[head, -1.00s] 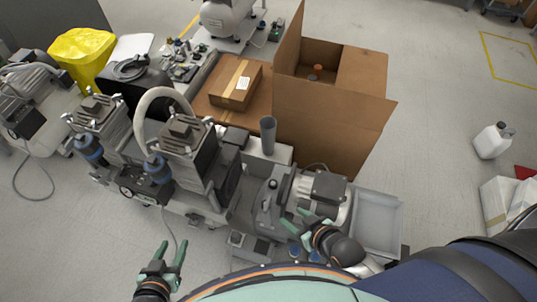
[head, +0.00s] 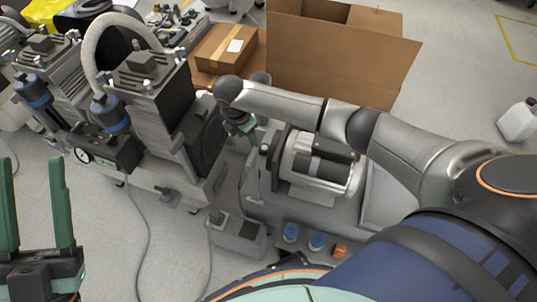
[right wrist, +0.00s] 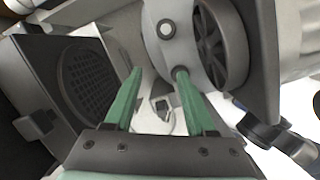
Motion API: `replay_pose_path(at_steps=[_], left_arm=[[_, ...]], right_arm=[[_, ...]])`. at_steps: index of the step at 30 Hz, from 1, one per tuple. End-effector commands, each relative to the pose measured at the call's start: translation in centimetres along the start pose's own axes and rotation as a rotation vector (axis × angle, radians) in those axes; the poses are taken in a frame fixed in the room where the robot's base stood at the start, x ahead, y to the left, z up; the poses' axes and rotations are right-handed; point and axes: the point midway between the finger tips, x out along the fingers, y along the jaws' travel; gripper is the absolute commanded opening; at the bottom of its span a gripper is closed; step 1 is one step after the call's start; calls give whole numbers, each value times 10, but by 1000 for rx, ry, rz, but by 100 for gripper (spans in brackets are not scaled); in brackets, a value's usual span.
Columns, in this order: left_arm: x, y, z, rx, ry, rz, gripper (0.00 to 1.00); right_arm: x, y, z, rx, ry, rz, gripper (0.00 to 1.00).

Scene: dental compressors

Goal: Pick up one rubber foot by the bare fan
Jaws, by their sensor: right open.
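The bare fan (right wrist: 210,45), a dark bladed wheel in a grey ring, shows at the top right of the right wrist view. My right gripper (right wrist: 159,72) is open, its green fingers pointing into the gap beside the fan. A small dark piece (right wrist: 163,104) shows on a pale surface between the fingers; I cannot tell whether it is a rubber foot. Nothing is visibly held. In the head view my right gripper (head: 246,130) reaches down between the compressor and the motor (head: 318,165), its tips partly hidden. My left gripper (head: 35,205) is open and empty at the left.
A perforated grille (right wrist: 90,80) stands close left of the right fingers. The compressor (head: 150,95) with a pale hose is left of the arm. A small grey box (head: 238,235), blue-topped parts (head: 290,232) and an orange block (head: 340,251) lie in front. An open carton (head: 340,60) stands behind.

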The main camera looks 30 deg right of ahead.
Motion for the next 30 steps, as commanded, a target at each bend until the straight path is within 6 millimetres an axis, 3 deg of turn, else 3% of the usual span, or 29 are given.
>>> replay_pose_path(at_steps=[3,6,15,25,30], left_arm=[[-7,5,-8,16,69,7,50],[-10,7,-11,17,92,10,50],[-26,17,8,-23,86,15,50],[-33,21,17,-37,79,18,50],[-44,29,31,-25,72,26,50]], right_arm=[[2,4,20,-42,-51,-36,56],[6,3,27,-58,-66,-54,56],[58,0,32,-59,-67,-56,56],[79,-1,34,-58,-66,-54,56],[102,-3,38,-58,-68,-54,56]])
